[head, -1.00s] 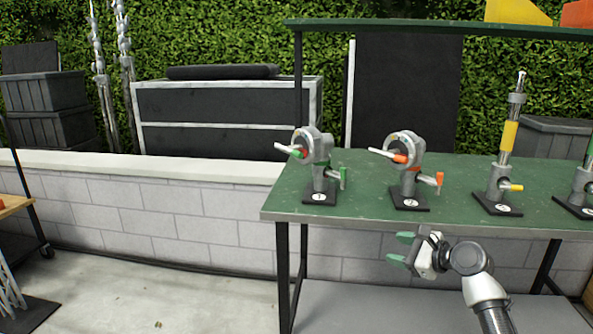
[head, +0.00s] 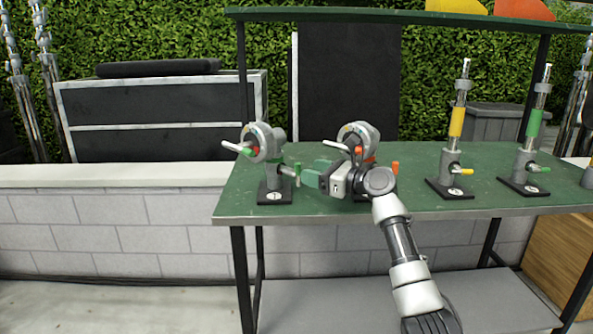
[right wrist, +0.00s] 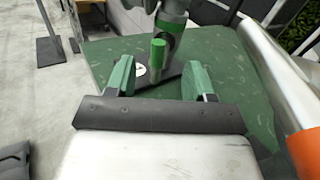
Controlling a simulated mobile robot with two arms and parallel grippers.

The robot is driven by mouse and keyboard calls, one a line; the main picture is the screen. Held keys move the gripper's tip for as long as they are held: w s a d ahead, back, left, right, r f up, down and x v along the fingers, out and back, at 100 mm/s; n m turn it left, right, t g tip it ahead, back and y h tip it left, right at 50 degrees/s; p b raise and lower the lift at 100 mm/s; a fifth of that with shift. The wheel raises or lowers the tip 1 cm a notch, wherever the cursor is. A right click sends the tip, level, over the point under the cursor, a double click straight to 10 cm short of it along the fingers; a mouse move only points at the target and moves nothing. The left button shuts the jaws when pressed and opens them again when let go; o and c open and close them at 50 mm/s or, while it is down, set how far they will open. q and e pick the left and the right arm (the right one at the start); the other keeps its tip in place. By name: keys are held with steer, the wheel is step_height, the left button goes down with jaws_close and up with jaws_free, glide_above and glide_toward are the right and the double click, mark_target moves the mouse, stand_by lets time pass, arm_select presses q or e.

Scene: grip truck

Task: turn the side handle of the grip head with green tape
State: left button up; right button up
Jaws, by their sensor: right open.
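The grip head with green tape (head: 265,146) stands upright at the left end of the green table, on a black base marked 1. Its side handle (head: 297,172) sticks out low on the right with a green tip. My right gripper (head: 314,176) is open and empty, just right of that handle and pointing at it. In the right wrist view the green handle tip (right wrist: 159,52) shows ahead of and between the two green fingers of the right gripper (right wrist: 159,70), not clasped. My left gripper is not in view.
The orange-taped grip head (head: 358,140) stands behind my right gripper, partly hidden by it. Stands with yellow tape (head: 457,122) and green tape (head: 534,122) are farther right. A shelf runs overhead.

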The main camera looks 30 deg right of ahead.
mark_target(298, 170)
steer(key=x, duration=0.4)
steer(key=shift+w+a, duration=0.2)
steer(key=shift+w, duration=0.3)
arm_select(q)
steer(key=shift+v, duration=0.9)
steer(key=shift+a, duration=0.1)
arm_select(e)
steer(key=c, duration=0.9)
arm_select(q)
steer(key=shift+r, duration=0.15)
